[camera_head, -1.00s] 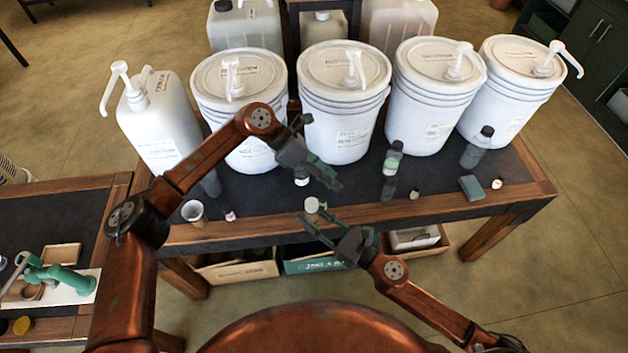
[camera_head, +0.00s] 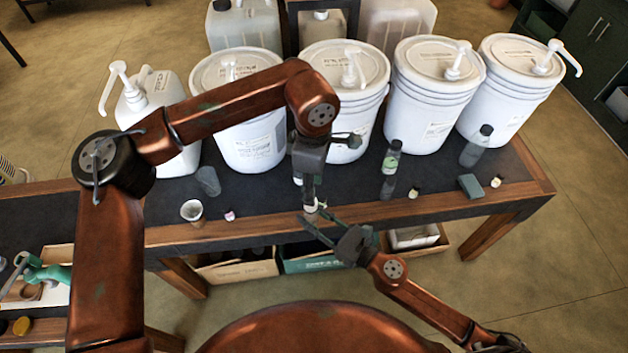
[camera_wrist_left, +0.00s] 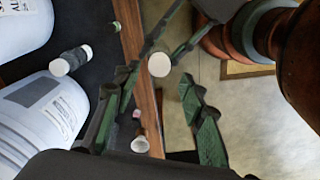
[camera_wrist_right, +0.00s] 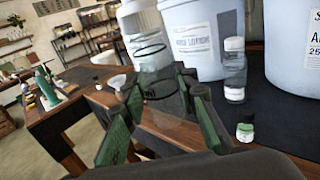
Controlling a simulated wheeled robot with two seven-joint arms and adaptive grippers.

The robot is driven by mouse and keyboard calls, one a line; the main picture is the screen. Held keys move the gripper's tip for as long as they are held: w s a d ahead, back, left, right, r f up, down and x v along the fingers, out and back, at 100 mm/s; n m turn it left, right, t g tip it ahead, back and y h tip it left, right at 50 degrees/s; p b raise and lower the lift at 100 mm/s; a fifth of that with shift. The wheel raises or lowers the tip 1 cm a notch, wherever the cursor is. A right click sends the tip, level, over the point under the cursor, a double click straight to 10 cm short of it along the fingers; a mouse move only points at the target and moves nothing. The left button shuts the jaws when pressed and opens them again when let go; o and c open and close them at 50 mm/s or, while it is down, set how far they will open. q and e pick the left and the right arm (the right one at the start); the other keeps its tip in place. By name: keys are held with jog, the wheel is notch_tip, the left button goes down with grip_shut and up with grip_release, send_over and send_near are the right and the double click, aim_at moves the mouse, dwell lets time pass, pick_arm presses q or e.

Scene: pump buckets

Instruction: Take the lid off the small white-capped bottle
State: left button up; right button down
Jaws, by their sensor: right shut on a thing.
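The small white-capped bottle (camera_head: 310,208) is held in front of the table's front edge. My right gripper (camera_head: 313,213) is shut on it from the lower right. In the right wrist view the bottle (camera_wrist_right: 163,105) looks see-through between the fingers. My left gripper (camera_head: 308,188) points down just above the bottle in the head view. In the left wrist view its fingers (camera_wrist_left: 158,82) are spread, with the round white lid (camera_wrist_left: 159,65) in line between them. The lid is on. I cannot tell whether the left fingers touch it. The left gripper partly hides the bottle in the head view.
Large white pump buckets (camera_head: 435,95) stand along the back of the table (camera_head: 400,210). A paper cup (camera_head: 192,210) and small jar (camera_head: 230,216) are near the front edge. Cardboard boxes (camera_head: 235,268) lie below.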

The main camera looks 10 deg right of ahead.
aim_at(311, 214)
pick_arm(q)
notch_tip(311, 214, down, 6)
dwell(0.4)
jog(key=shift+c, duration=0.5)
grip_shut()
jog(key=n, duration=0.6)
jog(key=shift+w, duration=0.15)
jog(key=shift+r, duration=0.15)
jog(key=shift+r, duration=1.05)
